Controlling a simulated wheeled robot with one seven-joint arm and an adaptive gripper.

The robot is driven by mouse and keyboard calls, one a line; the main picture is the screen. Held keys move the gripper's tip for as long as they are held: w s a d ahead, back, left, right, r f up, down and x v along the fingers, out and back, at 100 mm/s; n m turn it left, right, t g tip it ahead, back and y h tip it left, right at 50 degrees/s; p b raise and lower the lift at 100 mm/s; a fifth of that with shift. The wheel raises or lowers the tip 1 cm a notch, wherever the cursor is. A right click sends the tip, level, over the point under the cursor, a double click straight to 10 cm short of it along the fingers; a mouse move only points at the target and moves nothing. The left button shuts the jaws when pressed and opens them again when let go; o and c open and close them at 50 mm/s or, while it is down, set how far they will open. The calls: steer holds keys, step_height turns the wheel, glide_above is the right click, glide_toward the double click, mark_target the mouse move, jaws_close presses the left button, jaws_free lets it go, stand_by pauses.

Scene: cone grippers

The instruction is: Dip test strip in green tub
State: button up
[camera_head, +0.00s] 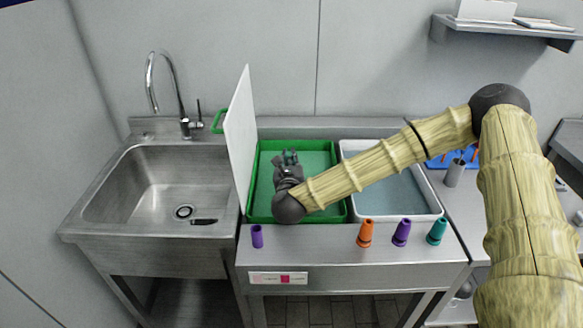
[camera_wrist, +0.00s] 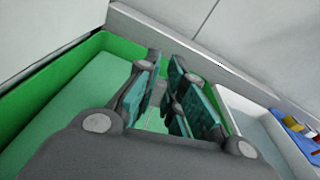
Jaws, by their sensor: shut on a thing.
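The green tub (camera_head: 252,180) stands on the steel counter between the sink and a white tub, with pale green liquid in it. My gripper (camera_head: 289,156) is over the green tub, reaching in from the right. In the wrist view my gripper (camera_wrist: 166,100) points down at the tub's liquid, with the green wall (camera_wrist: 32,112) to its left. Its teal-padded fingers are close together on a thin thing, most likely the test strip. The strip is mostly hidden between the fingers. I cannot tell whether it touches the liquid.
A white upright panel (camera_head: 240,135) stands at the green tub's left, beside the sink (camera_head: 165,190). The white tub (camera_head: 431,208) is at its right. Purple (camera_head: 257,237), orange (camera_head: 365,234) and teal (camera_head: 437,232) cones, plus another purple one (camera_head: 402,232), line the counter's front.

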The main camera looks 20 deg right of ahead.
steer(key=shift+r, duration=0.1)
stand_by(0.3)
step_height(320, 180, up, 11)
steer(key=p, duration=0.3)
stand_by(1.2)
stand_by(1.0)
steer(key=shift+r+p, duration=0.65)
steer(key=shift+r, duration=1.25)
